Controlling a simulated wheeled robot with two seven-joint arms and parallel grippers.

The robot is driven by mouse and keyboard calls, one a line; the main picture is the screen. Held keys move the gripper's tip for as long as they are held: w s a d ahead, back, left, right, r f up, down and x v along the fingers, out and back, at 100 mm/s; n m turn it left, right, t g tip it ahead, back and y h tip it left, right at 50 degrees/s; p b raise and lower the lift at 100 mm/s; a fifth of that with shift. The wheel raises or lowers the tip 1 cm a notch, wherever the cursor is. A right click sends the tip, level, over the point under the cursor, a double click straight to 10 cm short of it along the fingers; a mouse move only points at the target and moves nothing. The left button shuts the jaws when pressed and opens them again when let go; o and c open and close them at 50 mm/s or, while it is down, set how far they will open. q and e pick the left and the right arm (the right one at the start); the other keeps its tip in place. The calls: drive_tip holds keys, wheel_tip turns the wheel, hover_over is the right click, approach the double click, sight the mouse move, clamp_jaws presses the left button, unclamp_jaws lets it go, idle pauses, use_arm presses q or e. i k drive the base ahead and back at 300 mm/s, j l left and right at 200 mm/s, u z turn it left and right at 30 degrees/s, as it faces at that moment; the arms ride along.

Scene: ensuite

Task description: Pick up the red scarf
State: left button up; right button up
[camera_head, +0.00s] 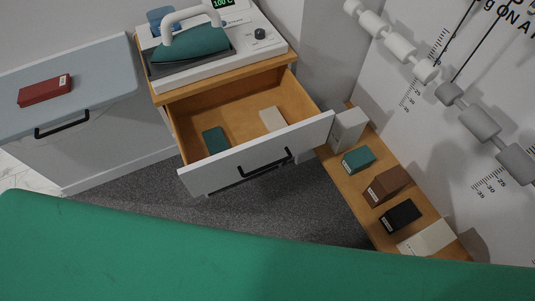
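A dark red, flat box-shaped thing (44,90) with a small white tag at its right end lies on the pale blue-grey top of the left cabinet (100,103). It is the only red thing in view; I cannot tell for sure whether it is a folded scarf. Nothing touches it from above. Neither of my grippers shows in the head view.
An open wooden drawer (193,103) holds a green block (214,140) and a pale block (272,119). A white device (262,50) stands above it. Several blocks sit on a wooden shelf (355,196) at right. A large green surface (200,255) fills the foreground.

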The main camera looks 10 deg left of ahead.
sight(31, 95)
drive_tip(key=u, duration=1.8)
drive_tip(key=i+j+z, duration=0.15)
drive_tip(key=z, duration=0.3)
drive_tip(key=i+j+z, duration=0.1)
drive_tip(key=j+z, duration=0.15)
drive_tip(key=z, duration=0.2)
drive_tip(key=j+z, duration=0.25)
drive_tip(key=z, duration=0.2)
drive_tip(key=i, duration=0.05)
